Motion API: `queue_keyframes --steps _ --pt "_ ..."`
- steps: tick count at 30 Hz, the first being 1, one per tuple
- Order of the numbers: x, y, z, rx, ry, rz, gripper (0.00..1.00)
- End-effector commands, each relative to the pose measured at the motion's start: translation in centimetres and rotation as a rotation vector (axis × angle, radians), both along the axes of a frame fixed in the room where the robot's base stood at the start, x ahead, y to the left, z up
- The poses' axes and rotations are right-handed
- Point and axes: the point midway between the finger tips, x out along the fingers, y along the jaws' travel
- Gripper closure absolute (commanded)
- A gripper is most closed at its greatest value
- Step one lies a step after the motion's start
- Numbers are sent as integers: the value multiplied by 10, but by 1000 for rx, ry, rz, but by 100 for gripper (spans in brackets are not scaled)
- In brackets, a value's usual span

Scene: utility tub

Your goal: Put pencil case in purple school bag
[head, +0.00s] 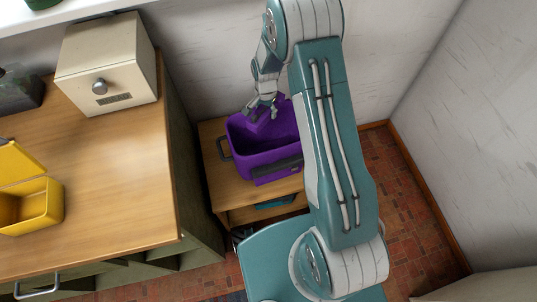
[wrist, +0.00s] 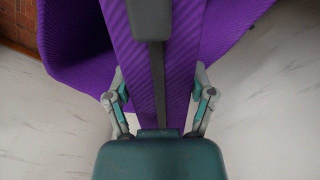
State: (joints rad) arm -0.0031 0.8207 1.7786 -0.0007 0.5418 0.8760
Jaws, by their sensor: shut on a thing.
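The purple school bag (head: 264,165) stands open-topped on a low wooden stand, with a dark patch on its front and a dark loop on its left side. My gripper (head: 262,108) is over the bag's back left part, pointing down, and is shut on a purple ribbed piece (head: 258,120). In the wrist view, my gripper's fingers (wrist: 162,95) flank this ribbed piece (wrist: 182,60), which has a dark central strip and a dark block. I cannot tell whether it is the pencil case or part of the bag. The bag's purple wall (wrist: 75,60) shows behind it.
A wooden-topped cabinet (head: 115,170) stands at left, with a cream box (head: 105,65) and an open yellow box (head: 42,205) on it. The low stand (head: 230,188) is between the cabinet and my arm. White walls rise behind and at right; the red tiled floor (head: 400,200) at right is clear.

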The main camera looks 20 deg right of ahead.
Motion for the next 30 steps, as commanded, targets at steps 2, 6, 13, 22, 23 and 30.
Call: queue_keyframes --steps 2,6,13,22,23,30 --pt "1 1 -14 0 1 -131 82" --pt "1 1 -36 0 1 -355 82" --pt "1 1 -63 -1 0 -589 82" --pt "0 1 -112 -2 3 -623 82" --pt "0 2 -118 -2 3 -623 82" --pt "0 1 -173 -2 1 -622 82"
